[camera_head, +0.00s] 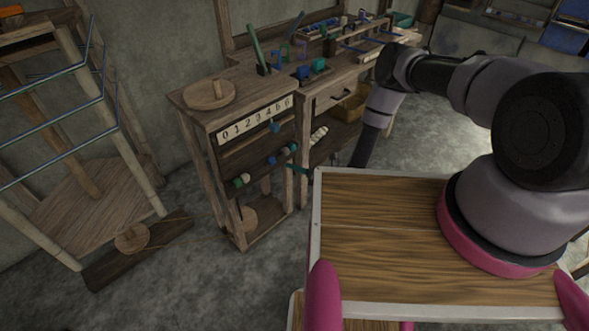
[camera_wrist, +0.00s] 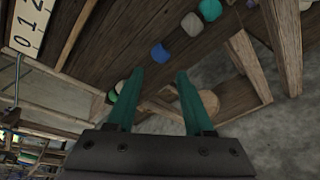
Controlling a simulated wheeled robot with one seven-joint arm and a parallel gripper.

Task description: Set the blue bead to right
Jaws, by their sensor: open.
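The blue bead (camera_wrist: 160,53) shows in the wrist view just beyond my fingertips, roughly midway between them. In the head view the blue bead (camera_head: 270,160) sits in a slanting row under the number scale (camera_head: 256,119). A pale grey bead (camera_wrist: 192,24) and a teal bead (camera_wrist: 210,9) are to its upper right in the wrist view. My gripper (camera_wrist: 159,75) is open, with two teal fingers and nothing between them.
A white and green bead pair (camera_head: 240,181) sits at the row's lower left. A round wooden disc (camera_head: 209,95) lies on the cabinet top. A wooden post (camera_wrist: 281,45) stands close on the right in the wrist view. A loom frame with blue rods (camera_head: 60,70) is at left.

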